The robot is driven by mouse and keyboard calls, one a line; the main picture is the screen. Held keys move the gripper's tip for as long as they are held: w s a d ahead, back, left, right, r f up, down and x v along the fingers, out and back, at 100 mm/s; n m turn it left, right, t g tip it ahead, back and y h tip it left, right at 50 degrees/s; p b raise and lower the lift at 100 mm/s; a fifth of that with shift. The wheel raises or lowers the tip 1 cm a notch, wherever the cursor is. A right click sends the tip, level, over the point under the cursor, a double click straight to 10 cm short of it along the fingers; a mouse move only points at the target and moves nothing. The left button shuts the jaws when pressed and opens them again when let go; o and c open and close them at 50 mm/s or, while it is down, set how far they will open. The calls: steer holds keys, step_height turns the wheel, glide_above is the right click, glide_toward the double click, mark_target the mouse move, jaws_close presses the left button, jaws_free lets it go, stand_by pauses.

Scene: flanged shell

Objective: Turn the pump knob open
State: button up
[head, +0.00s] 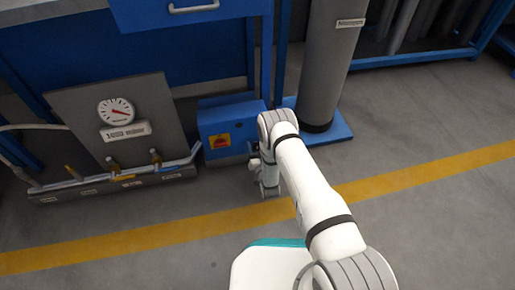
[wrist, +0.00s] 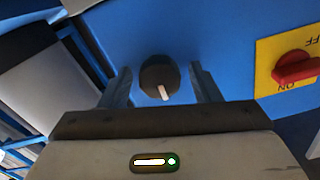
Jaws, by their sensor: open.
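The pump knob (wrist: 159,77) is a round black knob with a pale pointer mark, on the front of a blue box. In the wrist view the mark points down and slightly right. My gripper (wrist: 160,82) is open, with one finger on each side of the knob and visible gaps between. I cannot tell how deep the fingers reach. In the head view the blue box (head: 226,117) stands on the floor, and my arm hides the knob and most of the gripper.
A red switch (wrist: 296,68) on a yellow plate marked ON and OFF sits right of the knob. A grey gauge panel (head: 122,117) with pipes and yellow-handled valves stands left of the box. A grey column (head: 327,65) rises at the right. Open floor (head: 420,220) lies right.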

steer(key=c, duration=0.9)
steer(key=shift+a, duration=0.15)
steer(key=shift+c, duration=0.5)
